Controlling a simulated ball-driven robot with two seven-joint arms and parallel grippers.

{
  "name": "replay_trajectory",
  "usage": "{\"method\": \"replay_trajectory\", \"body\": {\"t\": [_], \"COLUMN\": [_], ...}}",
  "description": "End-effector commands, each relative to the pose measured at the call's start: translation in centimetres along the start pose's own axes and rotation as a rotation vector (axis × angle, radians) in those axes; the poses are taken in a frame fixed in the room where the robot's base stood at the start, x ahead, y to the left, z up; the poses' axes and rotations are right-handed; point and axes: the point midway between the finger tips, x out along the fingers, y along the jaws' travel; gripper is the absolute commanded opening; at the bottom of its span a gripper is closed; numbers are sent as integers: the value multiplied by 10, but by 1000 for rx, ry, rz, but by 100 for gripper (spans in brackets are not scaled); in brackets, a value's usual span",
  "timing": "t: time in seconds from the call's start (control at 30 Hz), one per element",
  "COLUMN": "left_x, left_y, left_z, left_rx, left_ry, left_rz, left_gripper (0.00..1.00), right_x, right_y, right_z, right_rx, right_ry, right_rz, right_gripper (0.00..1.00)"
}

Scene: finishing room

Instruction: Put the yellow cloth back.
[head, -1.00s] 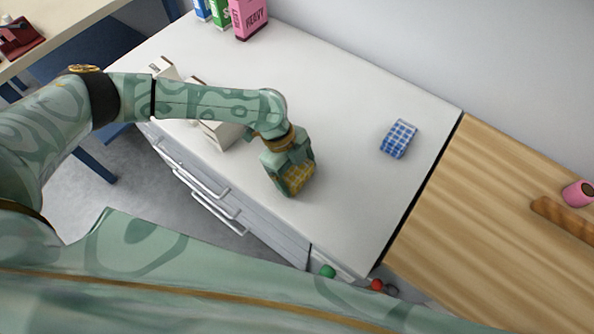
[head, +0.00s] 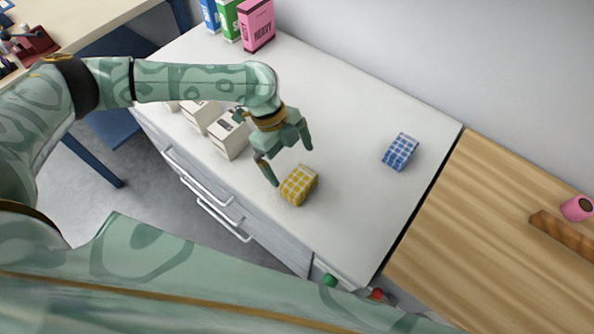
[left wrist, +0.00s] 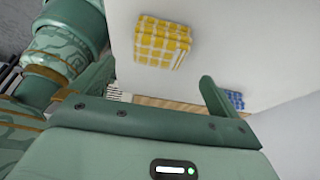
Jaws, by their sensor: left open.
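The yellow checked cloth (head: 299,185), folded into a small block, lies on the white counter (head: 340,125) near its front edge. It also shows in the left wrist view (left wrist: 162,43), apart from the fingers. My left gripper (head: 290,166) is open and empty, just behind and to the left of the cloth in the head view. Its fingers point towards the front of the counter. My right gripper is not in view.
A blue checked cloth (head: 401,152) lies further right on the counter. White boxes (head: 229,138) stand left of my gripper, and a pink box (head: 256,24) with other cartons stands at the back. A wooden surface (head: 480,230) adjoins on the right.

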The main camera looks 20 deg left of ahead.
Motion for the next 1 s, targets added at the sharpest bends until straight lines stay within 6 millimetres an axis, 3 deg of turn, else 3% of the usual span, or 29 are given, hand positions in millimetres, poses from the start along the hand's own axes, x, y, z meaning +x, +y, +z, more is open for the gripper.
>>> {"method": "replay_trajectory", "body": {"t": [0.1,0.23,1.0], "left_x": [-21,-30,-31], "left_y": [0,0,0], "left_z": [0,0,0], "left_rx": [0,0,0], "left_ry": [-1,0,0], "left_rz": [-1,0,1], "left_gripper": [100,100,100], "right_x": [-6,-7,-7], "right_y": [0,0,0], "right_z": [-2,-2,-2], "right_rx": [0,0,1], "right_ry": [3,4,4], "right_rz": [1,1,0], "right_gripper": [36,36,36]}}
